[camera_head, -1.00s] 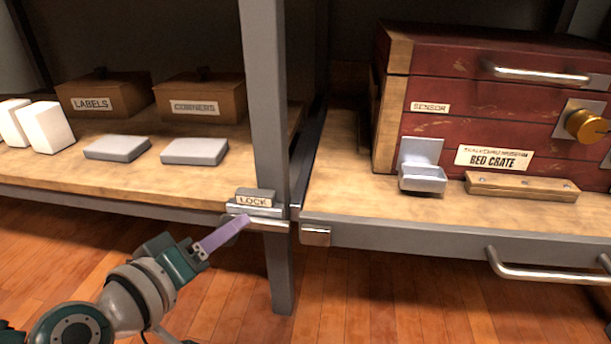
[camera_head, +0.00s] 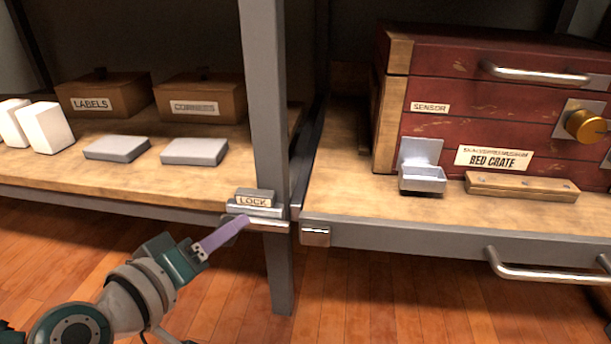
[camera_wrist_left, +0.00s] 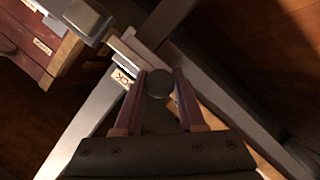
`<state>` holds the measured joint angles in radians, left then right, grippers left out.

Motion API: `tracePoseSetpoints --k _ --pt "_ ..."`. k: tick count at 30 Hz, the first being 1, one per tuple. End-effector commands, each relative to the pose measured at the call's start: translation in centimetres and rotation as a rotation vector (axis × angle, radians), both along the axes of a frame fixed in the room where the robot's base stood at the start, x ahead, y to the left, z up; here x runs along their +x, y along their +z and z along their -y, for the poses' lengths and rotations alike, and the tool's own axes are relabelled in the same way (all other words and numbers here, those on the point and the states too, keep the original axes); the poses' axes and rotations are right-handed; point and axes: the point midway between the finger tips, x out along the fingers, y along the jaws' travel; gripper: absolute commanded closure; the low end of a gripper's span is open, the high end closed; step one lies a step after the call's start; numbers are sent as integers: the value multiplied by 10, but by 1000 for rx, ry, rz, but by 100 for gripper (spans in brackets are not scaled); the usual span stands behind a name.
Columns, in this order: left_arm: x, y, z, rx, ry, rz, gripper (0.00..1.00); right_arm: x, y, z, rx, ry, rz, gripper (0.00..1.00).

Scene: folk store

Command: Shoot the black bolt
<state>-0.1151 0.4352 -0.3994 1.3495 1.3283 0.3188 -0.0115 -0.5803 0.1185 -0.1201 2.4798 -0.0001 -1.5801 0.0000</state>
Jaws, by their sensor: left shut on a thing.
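The bolt sits under the LOCK label (camera_head: 253,202) on the front edge of the left shelf, beside the grey post. In the head view its silvery bar (camera_head: 270,226) shows just right of my left fingertips. My left gripper (camera_head: 242,221) has purple fingers and reaches up to it from the lower left. In the left wrist view a dark round knob (camera_wrist_left: 159,84) lies between the two fingertips, and the gripper is shut on it. A short metal catch (camera_head: 316,236) is on the right shelf's front edge, a small gap from the bar. My right gripper is out of view.
The grey post (camera_head: 268,110) stands right behind the lock. The red crate (camera_head: 460,130) is on the right shelf (camera_head: 340,190), above a metal pull handle (camera_head: 545,274). Brown boxes (camera_head: 105,95) and grey slabs (camera_head: 195,152) are on the left shelf. The floor in front is clear.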

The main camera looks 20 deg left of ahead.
Motion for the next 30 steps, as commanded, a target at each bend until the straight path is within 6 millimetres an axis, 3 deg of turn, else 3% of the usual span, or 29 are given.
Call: tracePoseSetpoints --k 8,16,25,26,30 --pt "1 1 4 -4 2 2 100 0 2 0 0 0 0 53" --pt "10 2 41 -6 2 1 100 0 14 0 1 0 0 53" --pt "11 1 44 -3 -2 1 100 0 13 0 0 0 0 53" --pt "11 1 44 -3 -2 1 58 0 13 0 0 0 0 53" --pt "11 1 44 -3 -1 1 43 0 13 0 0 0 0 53"
